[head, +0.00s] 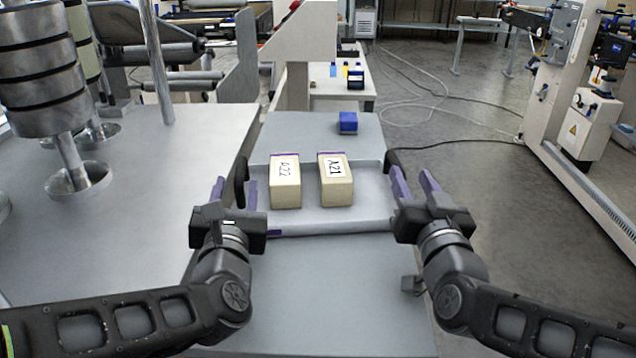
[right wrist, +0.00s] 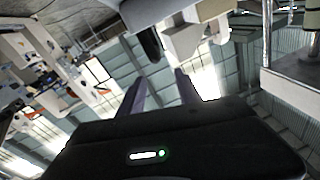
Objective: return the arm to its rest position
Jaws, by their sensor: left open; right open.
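My left gripper (head: 234,192) is open and empty at the left side of a shallow grey tray (head: 330,226). My right gripper (head: 414,183) is open and empty at the tray's right side. In the right wrist view its two purple fingers (right wrist: 160,92) stand apart with nothing between them. The block marked A22 (head: 286,190) and the block marked A21 (head: 337,188) stand side by side in the tray, between the grippers. Neither gripper touches a block. Dark handles show at the tray's two ends, close to the fingers; I cannot tell whether the fingers touch them.
A small blue box (head: 347,122) sits on the grey table (head: 290,130) behind the tray. A large grey surface (head: 140,215) with metal rollers (head: 40,70) on posts is at the left. A machine frame (head: 560,110) stands at the right beyond open floor. The table in front of the tray is clear.

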